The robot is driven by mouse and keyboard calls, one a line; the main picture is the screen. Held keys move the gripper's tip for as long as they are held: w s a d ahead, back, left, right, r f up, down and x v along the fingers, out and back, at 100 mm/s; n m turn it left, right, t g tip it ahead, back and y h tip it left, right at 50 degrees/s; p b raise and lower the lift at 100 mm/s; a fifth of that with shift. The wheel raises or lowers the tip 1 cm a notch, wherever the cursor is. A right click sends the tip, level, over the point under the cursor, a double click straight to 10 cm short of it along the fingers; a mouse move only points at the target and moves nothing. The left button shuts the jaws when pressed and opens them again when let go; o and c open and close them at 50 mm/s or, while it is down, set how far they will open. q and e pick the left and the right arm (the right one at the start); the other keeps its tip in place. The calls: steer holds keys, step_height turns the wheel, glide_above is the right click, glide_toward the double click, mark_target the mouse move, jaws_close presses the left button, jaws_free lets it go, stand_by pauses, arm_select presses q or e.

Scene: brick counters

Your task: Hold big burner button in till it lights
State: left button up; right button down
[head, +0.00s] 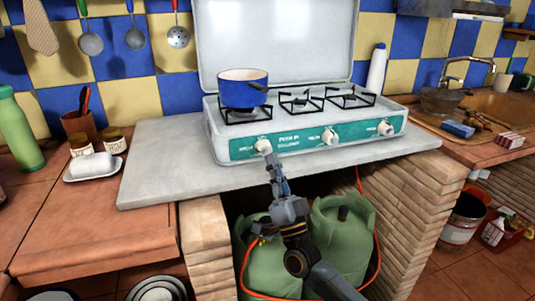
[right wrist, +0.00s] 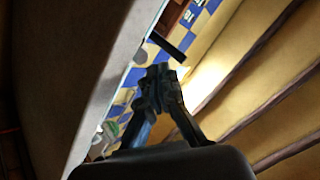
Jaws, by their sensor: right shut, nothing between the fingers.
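The white camping stove (head: 217,147) has a teal front panel with a left knob (head: 263,145), a middle knob (head: 329,136) and a right knob (head: 385,128). I cannot tell from the labels which one is the big burner's. My right gripper (head: 271,162) is shut and empty. Its tips are just below the left knob and overlap its lower edge in the picture; whether they touch it is unclear. The gripper also shows shut in the right wrist view (right wrist: 160,75). A blue pot (head: 242,93) stands on the left burner. No flame shows. My left gripper is out of view.
The stove stands on a grey slab (head: 165,155). Green gas bottles (head: 342,240) with an orange hose fill the space below. A white butter dish (head: 93,167) and jars are to the left. A white bottle (head: 377,70) stands behind the stove's right end.

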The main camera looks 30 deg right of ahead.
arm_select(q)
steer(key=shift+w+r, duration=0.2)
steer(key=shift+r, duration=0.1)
arm_select(e)
steer(key=shift+w+d, duration=0.1)
steer(key=shift+w, duration=0.3)
